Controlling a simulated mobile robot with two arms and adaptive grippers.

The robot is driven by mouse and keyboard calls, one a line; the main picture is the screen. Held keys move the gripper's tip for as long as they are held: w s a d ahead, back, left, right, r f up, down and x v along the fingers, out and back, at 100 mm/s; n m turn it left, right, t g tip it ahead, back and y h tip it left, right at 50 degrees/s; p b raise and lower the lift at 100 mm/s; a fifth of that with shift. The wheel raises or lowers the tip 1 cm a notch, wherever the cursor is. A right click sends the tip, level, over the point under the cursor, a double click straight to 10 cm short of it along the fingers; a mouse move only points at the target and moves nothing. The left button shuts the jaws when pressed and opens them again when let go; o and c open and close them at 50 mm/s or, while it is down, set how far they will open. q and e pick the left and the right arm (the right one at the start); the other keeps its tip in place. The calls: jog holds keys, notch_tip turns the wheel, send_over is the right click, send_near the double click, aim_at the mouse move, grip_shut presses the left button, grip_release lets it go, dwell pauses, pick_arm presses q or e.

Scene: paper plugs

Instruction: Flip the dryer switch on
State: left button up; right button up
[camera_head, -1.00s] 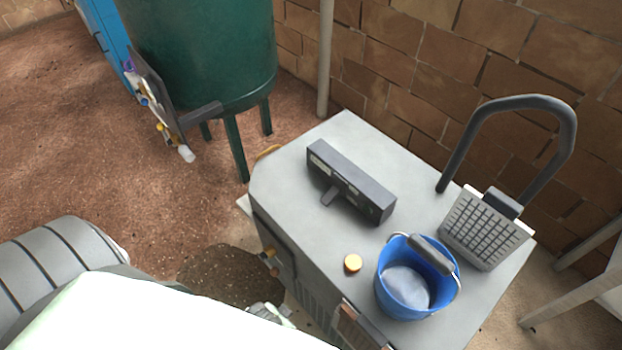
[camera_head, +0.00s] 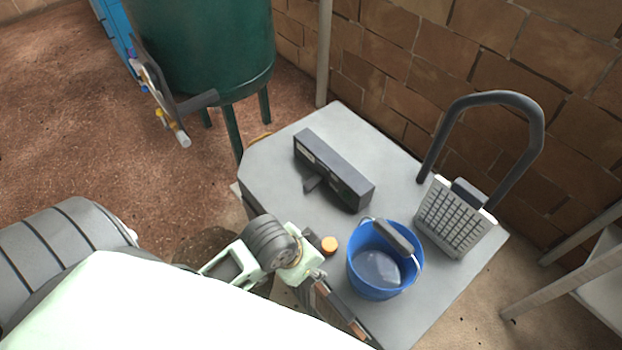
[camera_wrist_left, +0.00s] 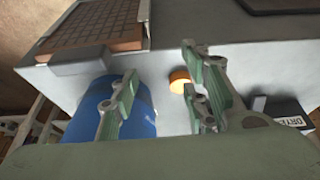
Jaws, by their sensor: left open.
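The dark control box (camera_head: 335,172) lies on top of the grey machine (camera_head: 270,170), with small pale labels and a dark lever (camera_head: 313,184) sticking out of its front. In the left wrist view the label (camera_wrist_left: 299,121), partly readable as "DRYE", shows at the right edge, with a small lever (camera_wrist_left: 258,103) beside it. My left gripper (camera_wrist_left: 160,62) is open and empty. Its fingers are apart, in front of the blue bucket and an orange cap. In the head view my left arm reaches the machine's near side; its fingertips are hidden there. My right gripper is not in view.
The blue bucket (camera_head: 378,275) and the orange cap (camera_head: 329,245) are on the machine top near my arm. A grey grid panel (camera_head: 452,218) and a dark loop handle (camera_head: 530,130) stand at the right. A green tank (camera_head: 205,45) stands behind left.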

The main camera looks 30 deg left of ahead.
pick_arm(q)
jog(key=shift+m, duration=0.6)
jog(key=w, duration=0.3)
jog(key=w+f, duration=0.1)
jog(key=w, duration=0.1)
jog(key=shift+w+a, duration=0.2)
jog(key=shift+w, duration=0.1)
jog(key=shift+h, duration=0.3)
jog(key=w+a, duration=0.1)
jog(key=w, duration=0.2)
jog(key=w+a, duration=0.1)
jog(key=shift+w+a, duration=0.3)
jog(key=shift+w, duration=0.05)
jog(key=n, duration=0.1)
send_near(312, 182)
jog(key=d+f, duration=0.1)
jog(key=shift+y, duration=0.4)
jog(key=x, duration=0.7)
jog(key=shift+w+f, duration=0.25)
jog(key=shift+w, duration=0.05)
grip_shut()
